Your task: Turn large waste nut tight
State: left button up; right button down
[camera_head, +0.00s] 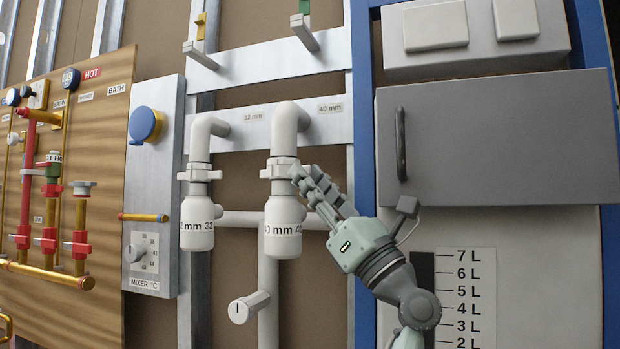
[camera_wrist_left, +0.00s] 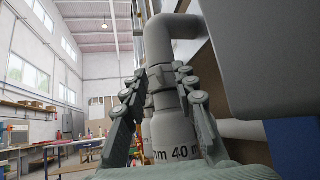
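The large waste nut (camera_head: 279,169) is a white winged ring on the 40 mm trap (camera_head: 283,215), under a grey elbow pipe. In the left wrist view the nut (camera_wrist_left: 162,83) shows between the fingers, above the "40 mm" label. My left gripper (camera_head: 306,177) reaches up from the lower right, its fingertips at the nut's right side. In the wrist view its fingers (camera_wrist_left: 160,76) are spread, one on each side of the nut; the right one overlaps it in the picture. I cannot tell whether either finger touches. My right gripper is not in view.
The smaller 32 mm trap (camera_head: 197,222) with its own nut (camera_head: 199,174) hangs close on the left. A capped pipe stub (camera_head: 248,307) sticks out below. A grey cabinet door (camera_head: 500,140) with a dark handle is on the right, near my arm.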

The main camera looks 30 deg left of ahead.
pick_arm(q)
jog(key=v, duration=1.1)
jog(key=shift+d+f, duration=0.1)
jog(key=shift+d, duration=0.05)
